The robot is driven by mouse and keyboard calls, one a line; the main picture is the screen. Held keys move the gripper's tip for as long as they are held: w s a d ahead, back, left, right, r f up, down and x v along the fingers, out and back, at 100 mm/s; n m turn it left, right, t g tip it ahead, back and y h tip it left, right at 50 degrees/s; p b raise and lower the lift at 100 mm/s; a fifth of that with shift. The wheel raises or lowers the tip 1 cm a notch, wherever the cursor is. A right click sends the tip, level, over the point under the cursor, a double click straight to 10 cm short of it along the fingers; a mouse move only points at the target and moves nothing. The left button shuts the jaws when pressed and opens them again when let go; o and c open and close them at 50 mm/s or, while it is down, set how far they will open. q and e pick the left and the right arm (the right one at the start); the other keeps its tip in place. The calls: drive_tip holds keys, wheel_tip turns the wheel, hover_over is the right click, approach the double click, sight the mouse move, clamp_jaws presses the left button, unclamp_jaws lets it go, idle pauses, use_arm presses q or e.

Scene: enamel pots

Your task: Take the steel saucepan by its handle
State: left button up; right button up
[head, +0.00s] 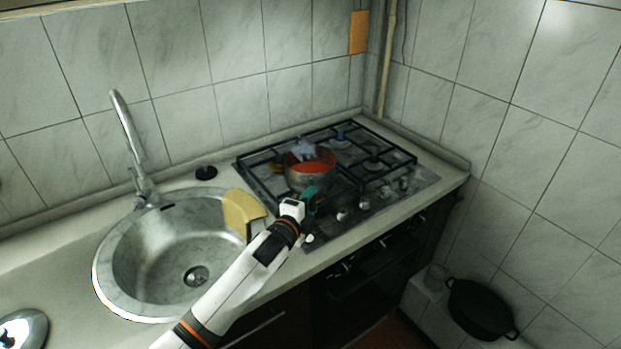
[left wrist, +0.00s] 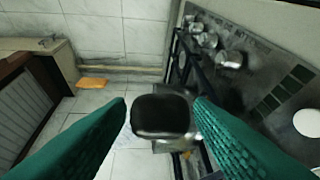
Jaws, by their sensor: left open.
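The steel saucepan (head: 296,181), with red contents, stands on the front left part of the gas stove (head: 425,178) in the head view. My left gripper (head: 308,196) is at its near side, with teal fingers. In the left wrist view the two fingers (left wrist: 160,108) are open and wide apart. A dark, rounded block (left wrist: 160,117), which looks like the saucepan's handle seen end-on, shows in the gap between them. I see no contact with either finger. In the head view the gripper hides the handle. My right gripper is not in view.
A round sink (head: 135,290) with a tap (head: 130,140) lies left of the stove. Stove knobs (head: 343,214) line the front edge. A black pot (head: 480,308) sits low at right.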

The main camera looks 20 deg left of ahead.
sight(311, 183)
use_arm(q)
drive_tip(key=shift+w+d+f, duration=0.1)
drive_tip(key=shift+w, duration=0.55)
drive_tip(key=shift+w+d+f, duration=0.1)
drive_tip(key=shift+w, duration=0.55)
clamp_jaws()
idle(0.4)
drive_tip(key=shift+r, duration=0.25)
